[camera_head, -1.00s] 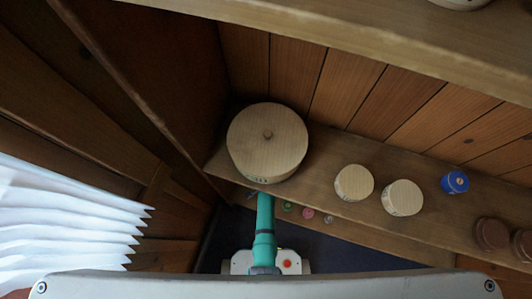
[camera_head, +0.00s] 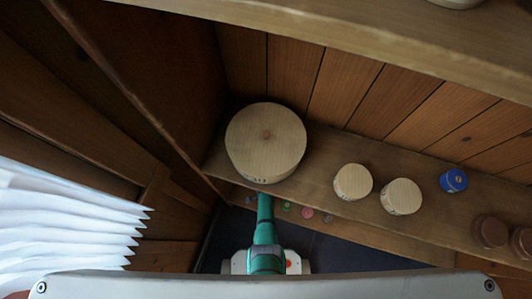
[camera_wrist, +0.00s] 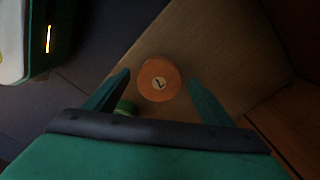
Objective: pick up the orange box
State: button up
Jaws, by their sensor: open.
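The orange box (camera_wrist: 159,80) is small and round with a pale, dark-marked label on top. In the wrist view it stands on a brown shelf surface (camera_wrist: 225,50), between the fingers of my open gripper (camera_wrist: 158,77). One finger is on either side of it, and gaps show; I cannot tell how far down the fingers reach. In the head view my teal arm (camera_head: 264,225) reaches under the shelf, and the orange box and my fingers are hidden there.
A small green thing (camera_wrist: 125,107) is close to my left finger. On the upper shelf (camera_head: 325,180) stand a large pale round box (camera_head: 266,143), two smaller pale ones, a blue one (camera_head: 453,180) and brown ones. A wooden side panel (camera_head: 165,90) is left of the shelf.

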jog(key=shift+f, duration=1.15)
jog(key=shift+c, duration=0.5)
jog(key=c, duration=1)
jog(key=shift+s+r, duration=0.1)
